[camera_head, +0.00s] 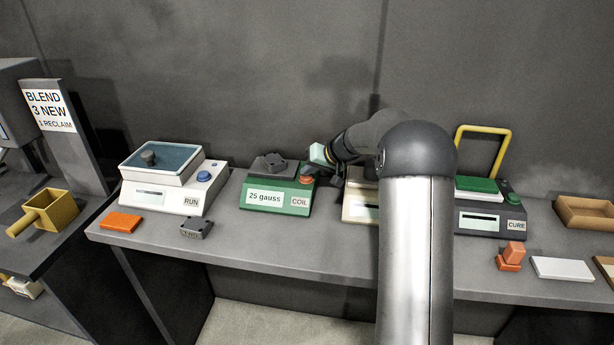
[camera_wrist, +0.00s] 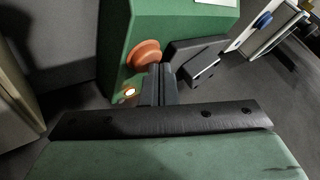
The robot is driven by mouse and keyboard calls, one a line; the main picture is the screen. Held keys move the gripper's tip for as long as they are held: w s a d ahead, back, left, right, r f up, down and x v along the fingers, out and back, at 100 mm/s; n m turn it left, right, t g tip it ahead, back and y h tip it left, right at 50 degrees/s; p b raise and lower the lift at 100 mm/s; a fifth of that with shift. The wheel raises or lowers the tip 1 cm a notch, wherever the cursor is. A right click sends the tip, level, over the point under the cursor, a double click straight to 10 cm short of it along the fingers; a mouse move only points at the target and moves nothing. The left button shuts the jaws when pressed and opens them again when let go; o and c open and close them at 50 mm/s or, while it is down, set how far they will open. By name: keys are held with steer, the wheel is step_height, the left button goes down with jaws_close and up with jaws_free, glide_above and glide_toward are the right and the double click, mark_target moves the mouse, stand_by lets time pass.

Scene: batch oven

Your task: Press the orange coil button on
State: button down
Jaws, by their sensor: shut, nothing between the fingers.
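The green coil unit (camera_head: 270,207) stands on the bench with a "25 gauss" display and a COIL label. Its orange button (camera_head: 307,180) is at the right end of its top, and shows in the wrist view (camera_wrist: 145,54). A small lamp (camera_wrist: 130,93) beside the button glows. My gripper (camera_wrist: 158,76) is shut and empty, its fingertips right at the edge of the button. I cannot tell whether they touch it. In the head view my gripper (camera_head: 311,171) is just above the button, partly hidden by my wrist.
A RUN unit (camera_head: 165,202) with a blue button stands left, a CURE unit (camera_head: 485,220) right. A cream unit (camera_head: 356,209) is partly behind my arm. A dark grey part (camera_head: 268,163) sits on the coil unit. Loose blocks (camera_head: 121,221) lie along the front.

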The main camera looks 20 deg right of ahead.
mark_target(309, 178)
steer(key=shift+r, duration=0.1)
steer(key=shift+r+p, duration=1.05)
steer(key=shift+r, duration=1.95)
